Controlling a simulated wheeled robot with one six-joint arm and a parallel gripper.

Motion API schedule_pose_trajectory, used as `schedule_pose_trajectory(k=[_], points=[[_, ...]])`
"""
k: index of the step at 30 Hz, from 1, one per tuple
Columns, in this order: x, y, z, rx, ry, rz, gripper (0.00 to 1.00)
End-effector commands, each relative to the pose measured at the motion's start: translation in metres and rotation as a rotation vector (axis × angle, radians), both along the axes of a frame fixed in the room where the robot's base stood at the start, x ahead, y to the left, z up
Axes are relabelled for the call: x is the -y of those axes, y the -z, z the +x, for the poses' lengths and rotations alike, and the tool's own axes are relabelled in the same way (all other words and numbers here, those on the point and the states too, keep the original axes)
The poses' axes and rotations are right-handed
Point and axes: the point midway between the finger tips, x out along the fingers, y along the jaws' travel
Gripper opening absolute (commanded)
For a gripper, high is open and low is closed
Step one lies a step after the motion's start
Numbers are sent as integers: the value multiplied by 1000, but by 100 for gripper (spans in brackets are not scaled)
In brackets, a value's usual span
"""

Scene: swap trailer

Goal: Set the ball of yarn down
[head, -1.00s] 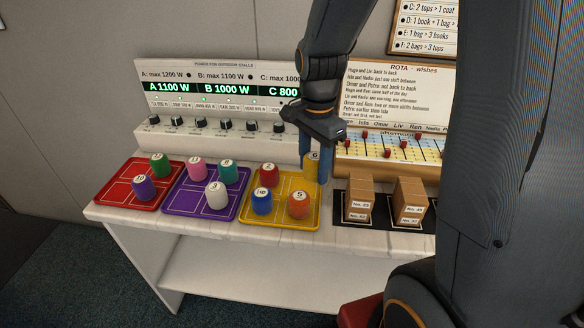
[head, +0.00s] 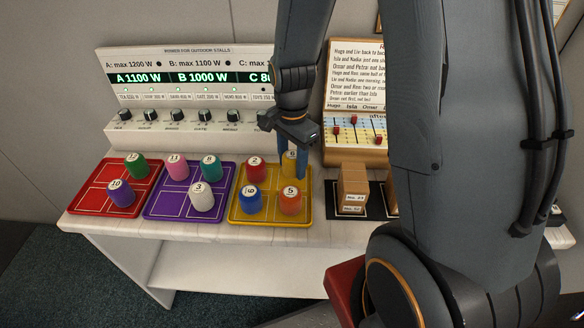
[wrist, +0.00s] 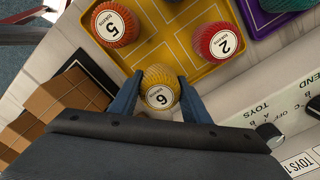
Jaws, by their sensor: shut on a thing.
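The yellow ball of yarn (wrist: 160,88) with a round white number label sits between the two blue fingers of my gripper (wrist: 158,92), which is shut on it. In the head view the yellow yarn (head: 288,162) is partly hidden by my gripper (head: 291,160). It is at the back right corner of the yellow tray (head: 236,214). Whether it touches the tray, I cannot tell. The same tray holds a red yarn (head: 256,172) at back left, a blue yarn (head: 250,202) at front left and an orange yarn (head: 291,202) at front right.
A purple tray (head: 165,207) and a red tray (head: 86,198), both with yarn, stand to the left. Small brown boxes (head: 352,190) stand close on the right. A power panel (head: 180,95) with knobs rises behind the trays. A board with sliders (head: 358,140) stands behind the boxes.

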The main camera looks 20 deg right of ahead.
Motion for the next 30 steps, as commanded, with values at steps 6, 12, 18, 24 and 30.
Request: schedule_pose_trajectory(k=[6, 12, 18, 24, 30], points=[[1, 23, 0, -1, 2, 1, 21], [1, 24, 0, 1, 2, 0, 21], [1, 27, 0, 0, 2, 0, 21], [1, 27, 0, 0, 2, 0, 61], [1, 27, 0, 0, 2, 0, 61]])
